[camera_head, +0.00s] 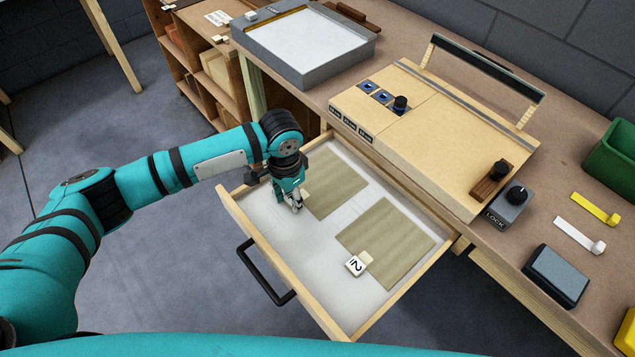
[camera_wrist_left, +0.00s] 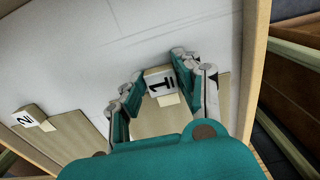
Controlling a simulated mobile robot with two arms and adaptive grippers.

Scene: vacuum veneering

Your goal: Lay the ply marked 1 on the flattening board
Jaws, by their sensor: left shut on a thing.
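The ply marked 1 (camera_head: 338,183) is a flat tan sheet on the white floor of the open drawer. My left gripper (camera_head: 295,205) is low over its left edge. In the left wrist view the white tag with a 1 (camera_wrist_left: 160,80) sits between the fingers of the left gripper (camera_wrist_left: 156,78), which is shut on the ply's tab. The ply marked 2 (camera_head: 402,232) lies to the right, its tag (camera_head: 355,265) at its front edge. A wooden board (camera_head: 440,135) with a raised bar is on the bench; I cannot tell if it is the flattening board. My right gripper is out of view.
The drawer's front wall (camera_head: 270,255) and side walls surround both plies. A grey-framed tray (camera_head: 312,80) stands at the bench's back left. A lock knob (camera_head: 507,205), a dark pad (camera_head: 556,274), yellow and white strips and a green bin (camera_head: 612,162) are at right.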

